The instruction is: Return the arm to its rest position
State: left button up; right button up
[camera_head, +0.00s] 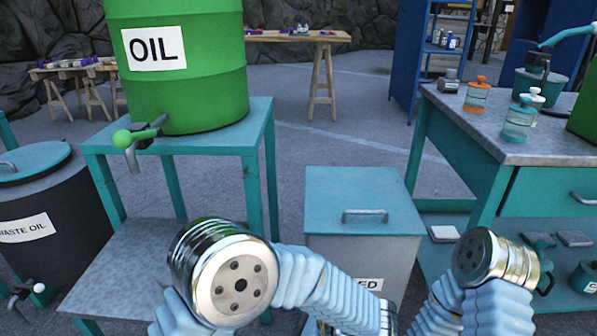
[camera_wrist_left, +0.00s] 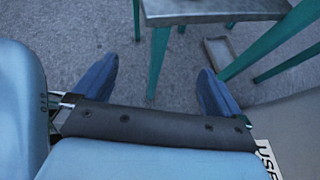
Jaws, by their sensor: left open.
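My left gripper (camera_wrist_left: 155,82) shows in the left wrist view. Its two blue fingers are spread wide apart with nothing between them. Beyond them is grey floor, with a teal-legged stand (camera_wrist_left: 215,8) at the top. In the head view my left arm (camera_head: 325,285) is bent at the bottom, its silver joint at lower left and its sleeved link running right and down. My right arm (camera_head: 495,290) is bent at lower right. Neither gripper shows in the head view.
A green oil drum (camera_head: 185,85) stands on a teal stand (camera_head: 262,130) at left, beside a waste oil bin (camera_head: 35,190). A teal-lidded bin (camera_head: 362,195) stands at centre, close behind my left arm. A teal workbench (camera_head: 480,125) with bottles is at right. Open floor lies behind.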

pick_arm(q)
jog(key=s+a+f+n+g+h, duration=0.1)
jog(key=s+f+n+g+h, duration=0.45)
jog(key=f, duration=0.45)
jog(key=s+a+f+n+g+h, duration=0.2)
jog(key=s+f+n+g+h, duration=0.35)
jog(key=f, duration=0.55)
jog(key=w+a+f+n+t+h, duration=0.1)
jog(key=a+f+n+t+h, duration=0.3)
jog(key=n, duration=0.9)
jog(key=t, duration=0.3)
jog(key=shift+w+a+f+t+h, duration=0.15)
jog(key=shift+w+a+t+h, duration=0.15)
jog(key=shift+w+a+t, duration=0.1)
